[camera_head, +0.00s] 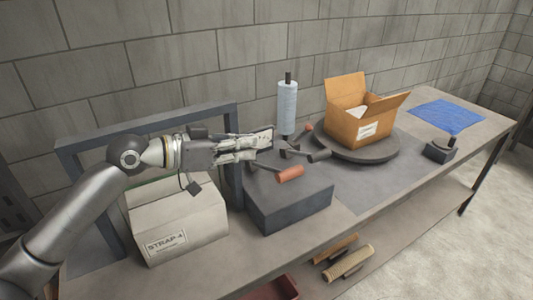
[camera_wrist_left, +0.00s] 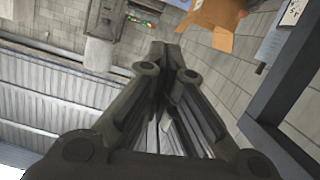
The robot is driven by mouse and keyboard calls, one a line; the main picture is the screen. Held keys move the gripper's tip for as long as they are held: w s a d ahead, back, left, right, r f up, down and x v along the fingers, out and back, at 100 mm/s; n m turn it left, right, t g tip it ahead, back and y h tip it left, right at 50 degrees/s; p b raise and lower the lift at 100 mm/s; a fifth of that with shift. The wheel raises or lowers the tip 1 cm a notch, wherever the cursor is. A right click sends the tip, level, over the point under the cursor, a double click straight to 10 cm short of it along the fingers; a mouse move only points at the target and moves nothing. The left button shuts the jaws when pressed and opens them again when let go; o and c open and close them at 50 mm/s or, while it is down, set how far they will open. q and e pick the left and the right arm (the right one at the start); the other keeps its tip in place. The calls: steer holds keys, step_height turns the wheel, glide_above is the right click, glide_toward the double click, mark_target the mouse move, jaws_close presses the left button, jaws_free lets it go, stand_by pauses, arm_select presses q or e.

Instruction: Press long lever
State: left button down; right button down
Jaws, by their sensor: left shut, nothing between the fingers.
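A dark grey block (camera_head: 290,208) sits on the bench with levers on top. One lever has a thick orange-red handle (camera_head: 289,174) on a metal rod, pointing toward the front right. Another has a dark handle (camera_head: 320,156), and a small red knob (camera_head: 308,127) stands behind. I cannot tell for sure which lever is the long one. My left gripper (camera_head: 268,138) is shut and empty, pointing right above the block's back left part, close to the lever rods. Contact cannot be made out. Its closed fingers fill the middle of the left wrist view (camera_wrist_left: 167,52). My right gripper is not in view.
A grey frame (camera_head: 150,127) and a strap box (camera_head: 176,226) stand left of the block. A wrapped roll (camera_head: 287,106) stands behind it. An open carton (camera_head: 358,118) sits on a round turntable (camera_head: 385,150) to the right. The bench front right of the block is clear.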

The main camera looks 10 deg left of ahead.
arm_select(q)
steer(key=p+x, duration=0.1)
steer(key=x, duration=0.2)
steer(key=p+x, duration=0.1)
steer(key=x, duration=0.2)
steer(key=p+x, duration=0.1)
steer(key=x, duration=0.2)
steer(key=shift+w+d+r, duration=0.15)
steer(key=shift+w+d, duration=0.1)
steer(key=shift+d, duration=0.1)
steer(key=f, duration=0.3)
steer(key=shift+s+p, duration=0.2)
steer(key=shift+p, duration=0.1)
steer(key=shift+s+a+f, duration=0.1)
steer(key=shift+s+f, duration=0.05)
steer(key=shift+f, duration=0.5)
